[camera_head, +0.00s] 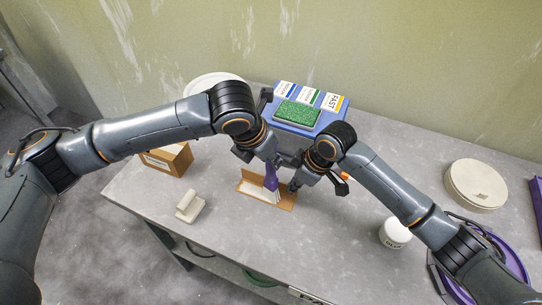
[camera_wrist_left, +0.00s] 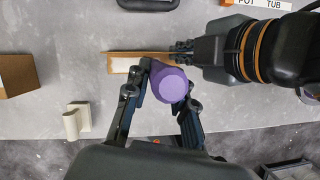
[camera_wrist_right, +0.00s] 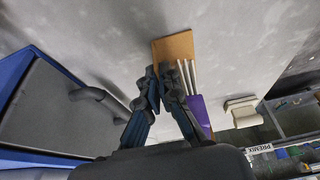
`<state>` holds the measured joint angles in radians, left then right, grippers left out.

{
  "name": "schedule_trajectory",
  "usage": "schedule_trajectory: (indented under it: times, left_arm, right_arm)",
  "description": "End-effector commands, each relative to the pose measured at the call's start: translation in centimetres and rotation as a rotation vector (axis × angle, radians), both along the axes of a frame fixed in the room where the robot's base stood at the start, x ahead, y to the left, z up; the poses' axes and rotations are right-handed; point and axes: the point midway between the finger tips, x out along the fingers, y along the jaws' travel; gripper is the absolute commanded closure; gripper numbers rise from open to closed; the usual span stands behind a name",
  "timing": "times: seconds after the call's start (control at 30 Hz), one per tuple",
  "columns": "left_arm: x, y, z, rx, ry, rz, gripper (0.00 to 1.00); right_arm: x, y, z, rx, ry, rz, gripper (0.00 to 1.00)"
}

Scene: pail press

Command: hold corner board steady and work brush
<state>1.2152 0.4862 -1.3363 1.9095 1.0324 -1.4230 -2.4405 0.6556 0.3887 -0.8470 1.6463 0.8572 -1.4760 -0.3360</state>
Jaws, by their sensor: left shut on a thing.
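The corner board (camera_head: 250,188), a tan angled board with a pale inner face, stands near the front middle of the table. The brush has a purple handle (camera_head: 271,178) and white bristles spread at the board. My left gripper (camera_wrist_left: 160,82) is shut on the purple handle, whose round end faces the left wrist camera. My right gripper (camera_wrist_right: 160,72) is at the right end of the board (camera_wrist_right: 173,46), its two fingers close together there. I cannot tell whether they grip the board.
A blue tray (camera_head: 325,124) with a green pad (camera_head: 297,113) and labels stands behind my grippers. A cardboard box (camera_head: 168,158) and a white block (camera_head: 190,206) are to the left. A white pot (camera_head: 395,233) and a round lid (camera_head: 476,185) are to the right.

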Motion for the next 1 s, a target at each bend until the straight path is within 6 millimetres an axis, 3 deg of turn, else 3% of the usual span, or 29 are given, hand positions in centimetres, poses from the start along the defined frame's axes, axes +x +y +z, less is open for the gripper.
schedule_trajectory:
  times: [0.23, 0.67, 1.0]
  left_arm:
    - [0.8, 1.9, 0.1, 0.001, 0.000, 0.003, 1.00]
    - [0.9, 2.2, 0.2, 0.000, -0.001, 0.000, 1.00]
    - [1.8, 4.4, 0.0, 0.001, -0.001, 0.004, 1.00]
  right_arm:
    - [0.0, 0.0, 0.1, 0.001, -0.001, 0.000, 1.00]
    - [0.0, 0.0, 0.0, 0.000, -0.001, 0.000, 1.00]
    - [0.0, 0.0, 0.0, 0.000, 0.000, 0.000, 1.00]
